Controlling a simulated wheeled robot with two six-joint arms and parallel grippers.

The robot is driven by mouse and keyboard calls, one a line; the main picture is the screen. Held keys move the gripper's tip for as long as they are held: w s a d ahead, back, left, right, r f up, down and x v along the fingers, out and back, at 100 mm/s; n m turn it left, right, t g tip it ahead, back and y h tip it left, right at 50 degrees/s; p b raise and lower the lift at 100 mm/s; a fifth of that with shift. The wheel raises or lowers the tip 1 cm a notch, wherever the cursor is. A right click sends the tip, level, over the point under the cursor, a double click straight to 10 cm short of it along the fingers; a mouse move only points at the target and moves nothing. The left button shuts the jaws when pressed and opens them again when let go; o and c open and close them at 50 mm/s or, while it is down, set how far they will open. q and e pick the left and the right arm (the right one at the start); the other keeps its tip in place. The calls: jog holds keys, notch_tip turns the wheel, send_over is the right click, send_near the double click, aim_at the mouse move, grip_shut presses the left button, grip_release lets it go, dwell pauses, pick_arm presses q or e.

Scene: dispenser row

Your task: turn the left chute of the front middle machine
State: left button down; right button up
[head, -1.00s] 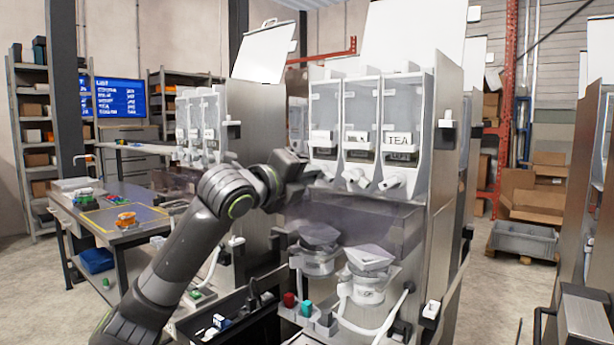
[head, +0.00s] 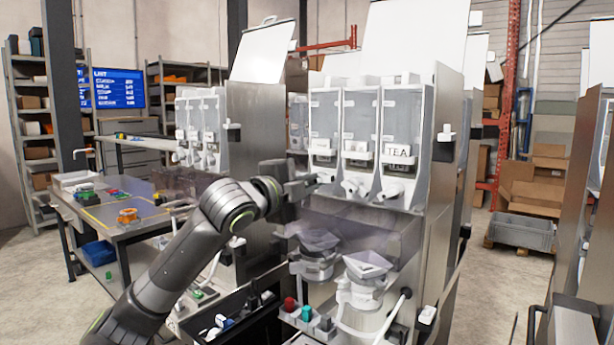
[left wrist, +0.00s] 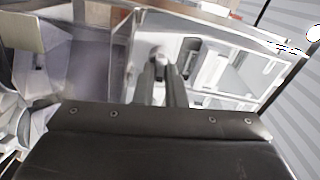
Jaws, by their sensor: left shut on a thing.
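The front middle machine (head: 425,215) is a steel cabinet with three clear canisters, each with a white chute below. The left chute (head: 325,177) is partly hidden by my left gripper (head: 314,183), which is shut on it from the left. In the left wrist view the two dark fingers (left wrist: 161,80) close around a white piece of the chute (left wrist: 160,52). The middle chute (head: 355,187) and right chute (head: 391,191) stand free to the right. My right gripper does not show.
Two white funnel-topped bowls (head: 366,266) stand below the chutes, behind a smoky clear guard (head: 350,222). Another machine (head: 255,150) stands close on the left. A worktable (head: 150,228) is further left, and a grey crate (head: 521,234) lies on the floor at right.

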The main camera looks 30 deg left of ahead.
pick_arm(q)
jog(key=n+p, duration=0.1)
jog(key=n, duration=0.2)
jog(key=shift+r+n, duration=0.1)
jog(key=shift+n, duration=0.3)
jog(key=n+p, duration=0.2)
jog(key=n, duration=0.2)
jog(key=shift+n, duration=0.3)
jog(key=n+p, duration=0.1)
jog(key=n, duration=0.2)
jog(key=shift+a+n+p, duration=0.1)
jog(key=shift+n+p, duration=0.4)
jog(key=shift+n, duration=2)
jog(key=c, duration=1.5)
grip_release()
